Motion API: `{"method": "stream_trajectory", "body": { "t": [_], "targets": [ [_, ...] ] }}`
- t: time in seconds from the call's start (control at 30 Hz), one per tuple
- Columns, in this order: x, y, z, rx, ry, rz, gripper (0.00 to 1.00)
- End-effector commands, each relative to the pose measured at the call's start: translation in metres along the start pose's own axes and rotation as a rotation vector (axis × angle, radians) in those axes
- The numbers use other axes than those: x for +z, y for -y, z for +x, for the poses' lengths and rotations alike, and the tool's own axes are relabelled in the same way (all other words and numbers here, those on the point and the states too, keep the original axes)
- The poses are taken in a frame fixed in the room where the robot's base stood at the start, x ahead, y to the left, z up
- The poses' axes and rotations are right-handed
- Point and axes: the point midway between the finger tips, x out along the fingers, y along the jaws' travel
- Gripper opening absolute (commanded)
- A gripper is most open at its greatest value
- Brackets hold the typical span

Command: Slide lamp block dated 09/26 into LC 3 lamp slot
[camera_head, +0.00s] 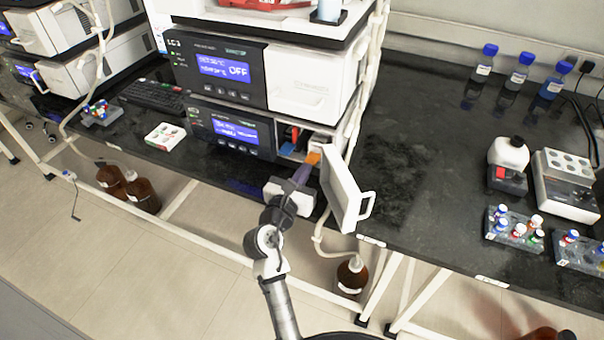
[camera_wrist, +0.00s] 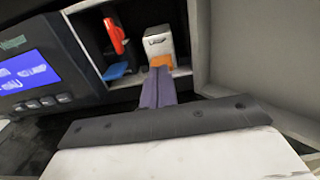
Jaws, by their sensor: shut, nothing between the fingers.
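A white block (camera_wrist: 158,42) with an orange lower front (camera_wrist: 161,62) sits in the right part of an open compartment; I cannot read a date on it. The orange part also shows in the head view (camera_head: 313,158). My gripper (camera_wrist: 159,72) is shut and empty, its fingertips right at the orange part; I cannot tell if they touch. In the head view my gripper (camera_head: 303,172) reaches into the compartment. The label LC 3 is on the upper unit (camera_head: 218,68), whose front is closed. The open compartment is in the lower unit (camera_head: 232,132).
The compartment's white door (camera_head: 343,188) stands open, close to the right of my gripper. A red part (camera_wrist: 115,36) and a blue part (camera_wrist: 116,71) sit left of the block.

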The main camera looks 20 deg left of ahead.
Motion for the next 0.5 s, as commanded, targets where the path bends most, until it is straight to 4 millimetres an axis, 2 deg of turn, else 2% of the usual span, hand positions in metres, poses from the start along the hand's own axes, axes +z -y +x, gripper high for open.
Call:
{"method": "stream_trajectory", "body": {
  "t": [0.17, 0.3, 0.5],
  "targets": [
    [0.002, 0.000, 0.002, -0.001, -0.001, 0.000, 0.00],
    [0.004, 0.001, 0.010, -0.002, -0.001, -0.001, 0.00],
    [0.000, 0.000, 0.017, 0.000, 0.000, 0.000, 0.00]
  ]
}}
